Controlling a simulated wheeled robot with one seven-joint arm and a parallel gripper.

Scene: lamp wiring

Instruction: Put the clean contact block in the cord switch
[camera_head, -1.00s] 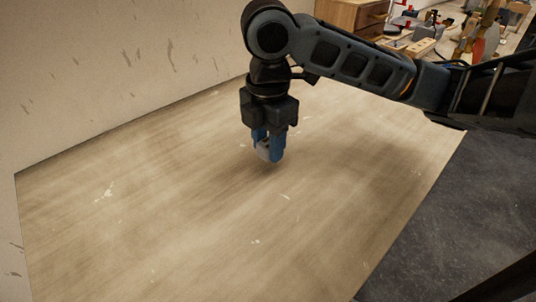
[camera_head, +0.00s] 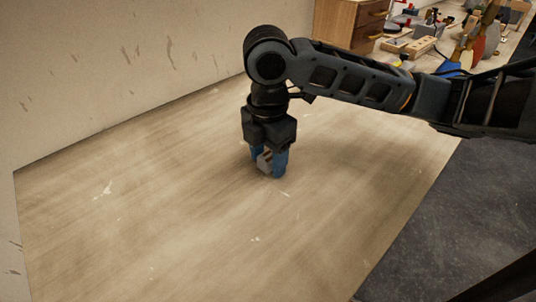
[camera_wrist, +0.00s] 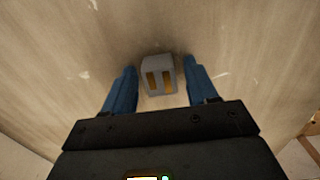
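The contact block (camera_wrist: 158,75), a small light grey block with two brass-coloured strips, sits between my fingers in the wrist view. In the head view the block (camera_head: 264,161) shows partly between the blue fingers, low at the table surface. My gripper (camera_head: 268,170) points down. In the wrist view my gripper (camera_wrist: 160,72) is open around the block, with a gap on each side of it. I cannot make out the cord switch in any view.
The wooden table top (camera_head: 180,220) is bare around the gripper. A pale wall (camera_head: 120,70) stands along its back left. A wooden drawer cabinet (camera_head: 350,22) and a bench with assorted tools and parts (camera_head: 425,40) are at the back right.

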